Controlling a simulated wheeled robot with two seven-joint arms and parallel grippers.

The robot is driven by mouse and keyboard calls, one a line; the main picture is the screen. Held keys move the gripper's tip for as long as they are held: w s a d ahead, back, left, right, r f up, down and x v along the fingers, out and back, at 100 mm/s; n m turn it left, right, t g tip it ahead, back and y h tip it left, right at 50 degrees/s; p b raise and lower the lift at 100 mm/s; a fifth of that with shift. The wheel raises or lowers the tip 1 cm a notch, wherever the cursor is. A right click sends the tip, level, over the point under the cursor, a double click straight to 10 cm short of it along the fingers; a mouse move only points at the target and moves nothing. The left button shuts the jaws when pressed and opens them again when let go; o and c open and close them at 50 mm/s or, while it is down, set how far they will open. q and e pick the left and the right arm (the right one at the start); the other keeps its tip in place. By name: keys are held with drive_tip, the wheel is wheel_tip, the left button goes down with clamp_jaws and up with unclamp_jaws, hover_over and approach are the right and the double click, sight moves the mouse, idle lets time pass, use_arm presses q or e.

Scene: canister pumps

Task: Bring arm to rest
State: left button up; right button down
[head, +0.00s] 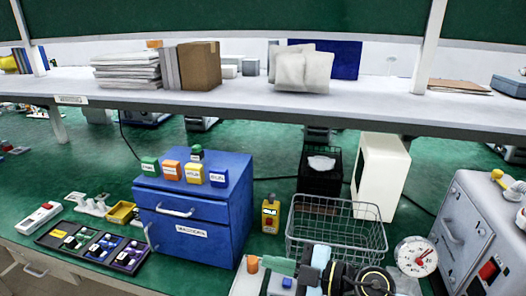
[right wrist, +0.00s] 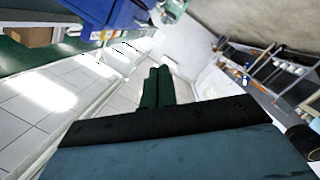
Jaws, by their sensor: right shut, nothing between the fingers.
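My right gripper (head: 266,262) shows at the bottom middle of the head view, reaching in from the right with its green fingers pointing left. In the right wrist view its two dark green fingers (right wrist: 157,86) lie side by side, shut, with nothing between them. They hang in front of a pale tiled floor. My left gripper is in neither view.
A blue drawer cabinet (head: 192,213) stands left of my right gripper. A wire basket (head: 336,228) is just behind it, with a yellow canister (head: 270,216) beside. A round dial (head: 416,257) and a grey cabinet (head: 462,230) stand to the right. A shelf (head: 230,96) spans behind.

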drive_tip(key=w+d+r+m+t+h, duration=0.2)
drive_tip(key=d+r+m+t+h, duration=0.55)
drive_tip(key=m+t, duration=0.5)
drive_tip(key=s+d+f+m+g+h, duration=0.7)
drive_tip(key=s+d+f+m+h, duration=0.15)
drive_tip(key=d+f, duration=0.35)
drive_tip(key=s+f+g+y, duration=0.1)
drive_tip(key=s+f+g, duration=0.3)
drive_tip(key=s, duration=0.4)
drive_tip(key=s+f+g, duration=0.4)
drive_tip(key=s+g, duration=0.1)
drive_tip(key=s, duration=0.4)
wheel_tip(320, 180, down, 25)
drive_tip(key=s+g+b, duration=0.1)
drive_tip(key=b, duration=0.1)
drive_tip(key=s+d+f+n+g+b, duration=0.1)
drive_tip(key=s+d+f, duration=0.1)
drive_tip(key=s+f, duration=1.5)
drive_tip(key=shift+d+f, duration=0.3)
drive_tip(key=shift+f, duration=0.05)
drive_tip(key=shift+s, duration=0.1)
